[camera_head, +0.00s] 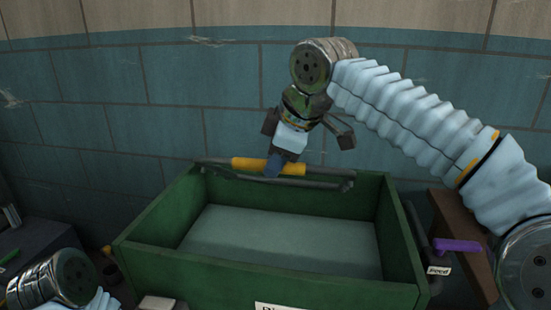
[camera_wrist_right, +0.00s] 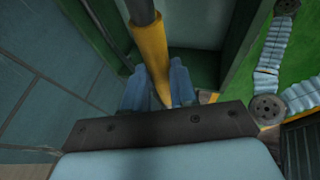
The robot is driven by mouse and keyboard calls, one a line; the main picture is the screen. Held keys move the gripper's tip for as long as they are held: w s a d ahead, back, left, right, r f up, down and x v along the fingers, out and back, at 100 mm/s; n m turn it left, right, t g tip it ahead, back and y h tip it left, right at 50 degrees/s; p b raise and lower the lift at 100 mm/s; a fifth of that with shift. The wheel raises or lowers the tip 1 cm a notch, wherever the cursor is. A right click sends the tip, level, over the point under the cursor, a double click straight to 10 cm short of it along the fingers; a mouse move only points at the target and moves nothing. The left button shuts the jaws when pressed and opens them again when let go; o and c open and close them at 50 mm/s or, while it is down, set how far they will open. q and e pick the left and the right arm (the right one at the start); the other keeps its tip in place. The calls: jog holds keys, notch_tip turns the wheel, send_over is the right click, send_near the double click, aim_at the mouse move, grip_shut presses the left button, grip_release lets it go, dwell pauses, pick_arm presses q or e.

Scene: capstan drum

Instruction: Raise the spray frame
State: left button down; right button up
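The spray frame (camera_head: 325,177) is a thin dark grey bar frame with a yellow grip (camera_head: 252,164), lying along the back rim of the green tank (camera_head: 150,225). My right gripper (camera_head: 275,165) reaches down onto the yellow grip from above. In the right wrist view, the yellow grip (camera_wrist_right: 152,60) runs between the two blue-grey fingers (camera_wrist_right: 160,88), which sit close against it on both sides. The fingers look shut on it. My left gripper is not in view; only part of my left arm shows at the lower left.
The tank has a flat grey surface inside (camera_head: 280,235). At its right are a purple handle (camera_head: 458,245) and a label reading "Feed" (camera_head: 439,271). A tiled wall (camera_head: 110,130) stands close behind the tank. A dark bench (camera_head: 40,235) is at the left.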

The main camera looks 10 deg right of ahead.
grip_shut()
jog(key=shift+r, duration=0.15)
jog(key=w+d+r+p, duration=0.2)
jog(key=w+r+p, duration=0.2)
jog(key=w+r, duration=0.3)
jog(key=shift+w+d+r+p, duration=0.15)
jog(key=shift+w+d+p, duration=0.25)
jog(key=shift+w, duration=0.35)
